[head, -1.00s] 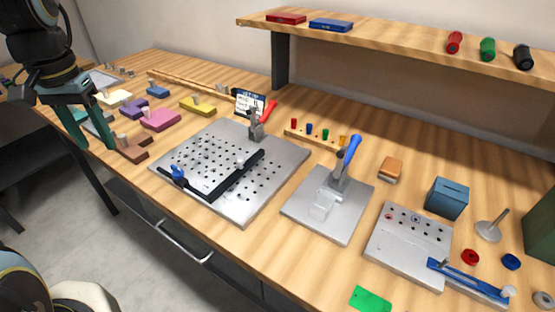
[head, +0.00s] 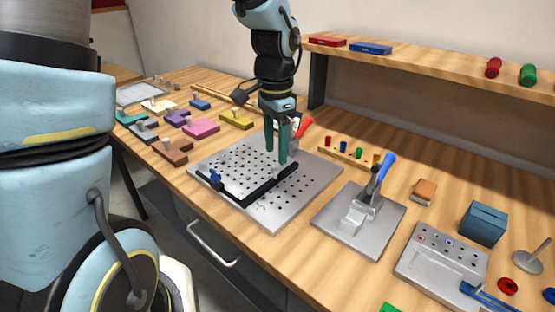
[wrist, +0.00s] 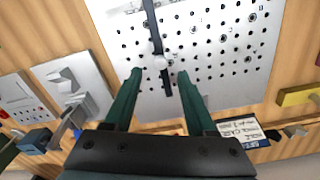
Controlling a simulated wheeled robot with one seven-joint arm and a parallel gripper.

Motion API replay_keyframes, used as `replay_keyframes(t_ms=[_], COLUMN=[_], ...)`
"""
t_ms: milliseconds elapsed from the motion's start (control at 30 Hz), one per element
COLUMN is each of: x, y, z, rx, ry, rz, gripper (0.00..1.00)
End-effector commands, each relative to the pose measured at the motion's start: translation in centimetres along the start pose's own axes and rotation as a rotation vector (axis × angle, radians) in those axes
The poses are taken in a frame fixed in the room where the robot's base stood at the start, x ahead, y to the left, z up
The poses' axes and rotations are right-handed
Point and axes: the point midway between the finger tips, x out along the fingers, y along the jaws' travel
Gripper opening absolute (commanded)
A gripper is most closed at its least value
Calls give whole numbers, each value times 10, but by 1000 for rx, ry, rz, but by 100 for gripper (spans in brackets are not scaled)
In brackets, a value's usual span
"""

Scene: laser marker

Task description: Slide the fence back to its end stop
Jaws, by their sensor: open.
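The fence (head: 258,191) is a black bar lying across a grey perforated plate (head: 305,197), joined at its near end to a second black bar with a blue knob (head: 215,177). A pale knob stands on the fence; in the wrist view, the knob (wrist: 157,60) lies ahead of my fingertips, between their lines. My gripper (head: 283,160) points down over the fence's far part, with two green fingers apart and nothing gripped. The wrist view shows the fence (wrist: 152,25) running between the fingers. Whether a finger touches the knob cannot be told.
A red-handled clamp (head: 302,130) stands at the plate's back edge, close to my gripper. A blue-handled clamp (head: 380,178) on its own plate is to the right. Several coloured blocks, including a pink one (head: 202,127), lie to the left. A shelf (head: 430,75) runs behind.

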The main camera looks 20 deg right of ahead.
Motion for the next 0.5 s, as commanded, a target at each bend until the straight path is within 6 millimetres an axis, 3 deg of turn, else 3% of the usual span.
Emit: replay_keyframes(t_ms=[200, 500], x=[31, 42], y=[1, 0], z=[0, 0], rx=[1, -1], ry=[-1, 2], rz=[2, -1], gripper=[56, 56])
